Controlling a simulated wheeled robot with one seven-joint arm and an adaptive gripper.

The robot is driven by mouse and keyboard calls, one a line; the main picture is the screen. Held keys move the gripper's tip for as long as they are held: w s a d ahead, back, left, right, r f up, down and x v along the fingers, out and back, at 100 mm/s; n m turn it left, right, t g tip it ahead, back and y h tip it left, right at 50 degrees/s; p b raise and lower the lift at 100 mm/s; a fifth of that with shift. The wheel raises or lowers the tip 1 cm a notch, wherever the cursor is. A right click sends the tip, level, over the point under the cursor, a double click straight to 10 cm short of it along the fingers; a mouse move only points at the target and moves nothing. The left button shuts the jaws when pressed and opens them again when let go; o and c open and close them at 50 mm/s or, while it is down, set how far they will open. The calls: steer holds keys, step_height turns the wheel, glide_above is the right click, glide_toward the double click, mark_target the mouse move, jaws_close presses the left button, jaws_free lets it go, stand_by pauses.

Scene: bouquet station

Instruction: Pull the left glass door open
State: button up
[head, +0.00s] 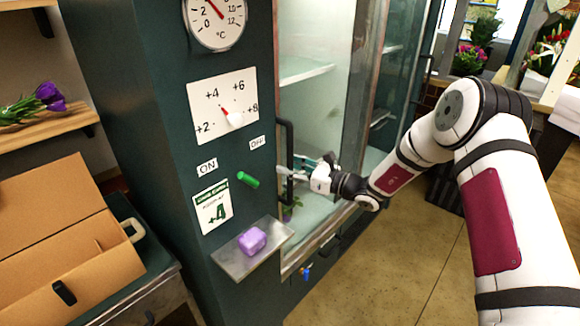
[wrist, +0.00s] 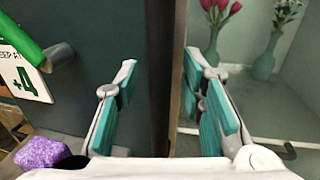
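The left glass door (head: 320,110) of the dark green cabinet looks closed in the head view, though a small gap would be hard to see. Its black vertical handle (head: 289,150) is near the door's left edge. My gripper (head: 303,168) is at the lower part of this handle. In the wrist view, my gripper (wrist: 160,78) has its two teal-padded fingers spread wide. A dark upright strip (wrist: 160,90), which seems to be the handle, stands between them, with gaps showing on both sides. I cannot make out contact with either finger.
The cabinet's front carries a temperature dial (head: 216,22), a numbered card (head: 222,103), a green knob (head: 248,180) and a small metal shelf (head: 226,260) with a purple block (head: 252,241). Floor (head: 400,270) before the door is clear.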

steer(key=shift+a, duration=0.1)
jaws_close()
steer(key=shift+w, duration=0.1)
